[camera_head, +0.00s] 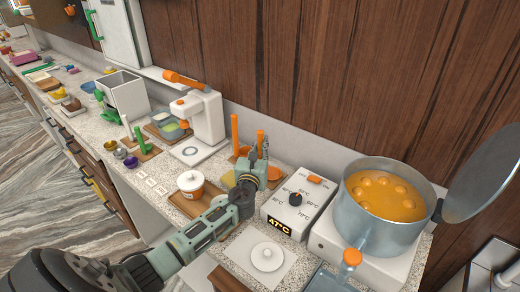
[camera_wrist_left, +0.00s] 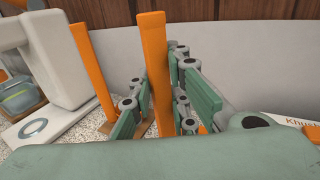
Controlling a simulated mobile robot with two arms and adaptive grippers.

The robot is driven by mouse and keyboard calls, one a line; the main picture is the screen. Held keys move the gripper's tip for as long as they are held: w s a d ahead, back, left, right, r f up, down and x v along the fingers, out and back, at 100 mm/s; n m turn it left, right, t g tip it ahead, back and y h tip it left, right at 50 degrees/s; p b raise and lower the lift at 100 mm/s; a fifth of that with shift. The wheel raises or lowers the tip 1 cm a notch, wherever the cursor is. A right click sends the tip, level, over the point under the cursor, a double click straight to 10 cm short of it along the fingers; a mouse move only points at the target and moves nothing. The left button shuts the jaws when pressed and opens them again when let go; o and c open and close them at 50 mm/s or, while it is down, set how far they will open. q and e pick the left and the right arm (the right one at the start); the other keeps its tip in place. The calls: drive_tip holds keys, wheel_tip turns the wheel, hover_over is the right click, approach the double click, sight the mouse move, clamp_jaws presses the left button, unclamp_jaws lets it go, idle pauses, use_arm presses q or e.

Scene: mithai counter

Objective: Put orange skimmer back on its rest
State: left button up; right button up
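Two upright orange handles stand on a wooden base beside the wall in the head view: a left one (camera_head: 235,132) and a right one (camera_head: 260,143). They also show in the left wrist view, left (camera_wrist_left: 91,72) and middle (camera_wrist_left: 154,62). Which belongs to the skimmer I cannot tell; no skimmer head is clear. My left gripper (camera_head: 259,168) is at the right handle. In the wrist view the gripper (camera_wrist_left: 160,110) has its fingers apart on either side of the middle handle, with a narrow gap visible on the left. My right gripper is not in view.
A pot (camera_head: 373,235) of orange liquid stands on a white cooker right of my gripper, beside a control box (camera_head: 297,205) with a dial. A white machine (camera_head: 205,120) stands to the left.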

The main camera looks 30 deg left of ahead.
use_arm(q)
drive_tip(key=o, duration=0.4)
drive_tip(key=shift+o, duration=0.2)
drive_tip(key=shift+r+p, duration=0.3)
drive_tip(key=b+v, duration=0.1)
drive_tip(key=v, duration=1.1)
drive_tip(key=shift+f, duration=0.15)
